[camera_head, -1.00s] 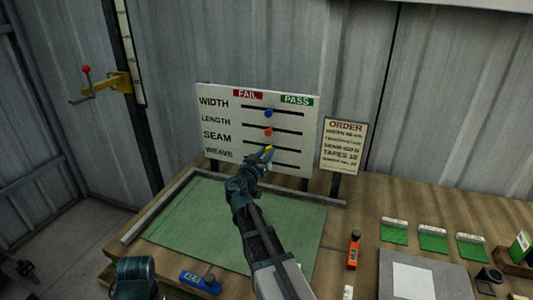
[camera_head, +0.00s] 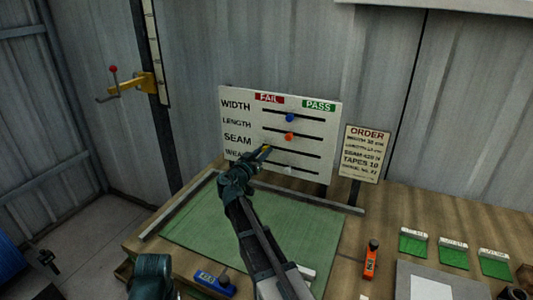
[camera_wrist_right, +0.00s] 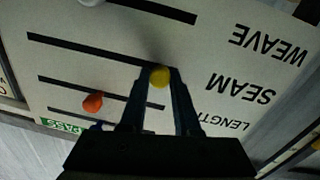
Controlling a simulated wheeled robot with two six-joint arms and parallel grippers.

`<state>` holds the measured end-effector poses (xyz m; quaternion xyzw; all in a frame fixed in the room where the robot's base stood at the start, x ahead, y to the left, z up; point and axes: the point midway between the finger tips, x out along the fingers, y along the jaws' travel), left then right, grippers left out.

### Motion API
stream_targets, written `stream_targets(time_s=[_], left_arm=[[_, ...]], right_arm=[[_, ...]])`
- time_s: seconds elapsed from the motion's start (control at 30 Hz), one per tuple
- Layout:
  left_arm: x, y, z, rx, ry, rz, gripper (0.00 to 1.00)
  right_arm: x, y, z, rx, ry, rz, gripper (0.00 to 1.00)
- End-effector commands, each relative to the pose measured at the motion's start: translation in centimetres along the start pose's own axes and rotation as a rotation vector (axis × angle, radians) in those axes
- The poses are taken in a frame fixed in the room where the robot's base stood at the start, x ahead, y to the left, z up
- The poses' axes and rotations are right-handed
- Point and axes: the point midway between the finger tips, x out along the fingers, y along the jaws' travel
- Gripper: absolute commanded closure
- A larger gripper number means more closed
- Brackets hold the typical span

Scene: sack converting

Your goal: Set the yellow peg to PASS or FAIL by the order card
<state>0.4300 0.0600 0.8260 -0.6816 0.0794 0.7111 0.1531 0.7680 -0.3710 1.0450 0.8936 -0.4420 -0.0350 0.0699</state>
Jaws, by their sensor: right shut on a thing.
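The white board (camera_head: 228,120) stands upright with WIDTH, LENGTH, SEAM and WEAVE rows. A red FAIL label (camera_head: 269,98) is above left and a green PASS label (camera_head: 318,105) above right. The yellow peg (camera_head: 266,148) is near the FAIL end of the SEAM slot. My right gripper (camera_head: 262,153) is shut on this peg, also seen between the fingertips in the right wrist view (camera_wrist_right: 160,76). The order card (camera_head: 367,152) stands right of the board; its heading and TAPES 10 read, the other lines are small.
A blue peg (camera_head: 290,118) and an orange peg (camera_head: 288,136) sit mid-slot in the rows above; a white peg (camera_head: 288,170) is in the WEAVE row. The green mat (camera_head: 190,225) is mostly clear. An orange tool (camera_head: 371,260) and a blue tool (camera_head: 214,282) lie nearby.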

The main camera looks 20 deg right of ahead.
Motion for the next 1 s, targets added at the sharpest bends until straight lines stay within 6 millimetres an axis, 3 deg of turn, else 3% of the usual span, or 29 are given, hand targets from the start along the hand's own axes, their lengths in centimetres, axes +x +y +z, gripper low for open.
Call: stream_targets(time_s=[0.07,0.1,0.23,0.63,1.0], left_arm=[[0.0,0.0,0.0,0.0,0.0,0.0,1.0],[0.0,0.0,0.0,0.0,0.0,0.0,1.0],[0.0,0.0,0.0,0.0,0.0,0.0,1.0],[0.0,0.0,0.0,0.0,0.0,0.0,1.0],[0.0,0.0,0.0,0.0,0.0,0.0,1.0]], right_arm=[[0.0,-0.3,-0.1,-0.001,0.002,-0.008,1.0],[0.0,-0.3,-0.1,-0.001,0.002,-0.008,0.62],[0.0,-0.3,-0.1,-0.001,0.002,-0.007,0.39],[-0.8,-0.1,0.0,0.0,0.001,-0.005,0.39],[-8.3,0.0,0.0,-0.001,0.002,-0.008,0.39]])
